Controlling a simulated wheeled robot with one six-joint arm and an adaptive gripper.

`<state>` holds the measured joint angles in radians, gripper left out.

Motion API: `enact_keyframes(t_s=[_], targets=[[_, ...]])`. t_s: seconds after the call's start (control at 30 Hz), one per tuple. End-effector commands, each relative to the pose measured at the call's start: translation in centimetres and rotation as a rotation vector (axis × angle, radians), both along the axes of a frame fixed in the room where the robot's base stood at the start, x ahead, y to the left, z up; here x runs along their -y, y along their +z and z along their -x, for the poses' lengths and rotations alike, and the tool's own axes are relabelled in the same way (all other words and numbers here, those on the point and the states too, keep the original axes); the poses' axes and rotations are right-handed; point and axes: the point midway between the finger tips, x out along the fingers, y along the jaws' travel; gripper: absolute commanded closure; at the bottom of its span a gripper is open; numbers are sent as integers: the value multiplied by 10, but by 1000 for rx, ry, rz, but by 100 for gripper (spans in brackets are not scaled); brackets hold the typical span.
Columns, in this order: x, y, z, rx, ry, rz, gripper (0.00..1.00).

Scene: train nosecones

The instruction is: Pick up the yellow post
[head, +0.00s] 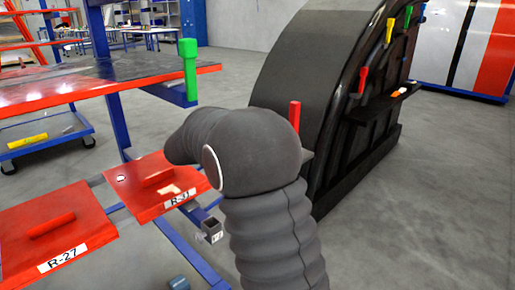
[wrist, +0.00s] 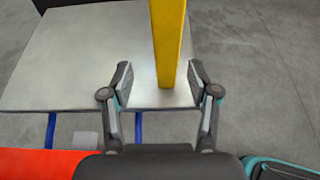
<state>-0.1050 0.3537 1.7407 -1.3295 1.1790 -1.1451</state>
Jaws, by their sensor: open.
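The yellow post (wrist: 169,45) stands in the wrist view, rising out of the top edge, with its lower end on a light grey plate (wrist: 80,60). My gripper (wrist: 160,76) is open, its two fingers on either side of the post's lower end in the picture. The post is closer to the right finger, and I see no clear contact. How far it is in depth from the fingertips is hard to tell. In the head view my dark arm hides the gripper, and I cannot make out this post there.
Red panels marked R-27 (head: 55,237) and R-31 (head: 160,188) lie at the lower left. A green post (head: 188,70) stands at the red-edged table's corner. A red post (head: 295,114) shows behind my arm. A large dark nosecone (head: 300,55) stands behind. Floor at right is clear.

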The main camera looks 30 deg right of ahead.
Motion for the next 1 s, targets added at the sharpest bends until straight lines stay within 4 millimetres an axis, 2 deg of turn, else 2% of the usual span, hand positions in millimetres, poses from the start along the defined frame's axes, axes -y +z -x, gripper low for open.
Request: enact_keyframes(t_s=[0.27,0.6,0.87,1.0], targets=[[14,-4,-3,2,-1,-1,40],[54,-14,-11,1,-1,0,40],[58,-15,-12,2,-1,-1,40],[58,-15,-12,2,-1,-1,72]])
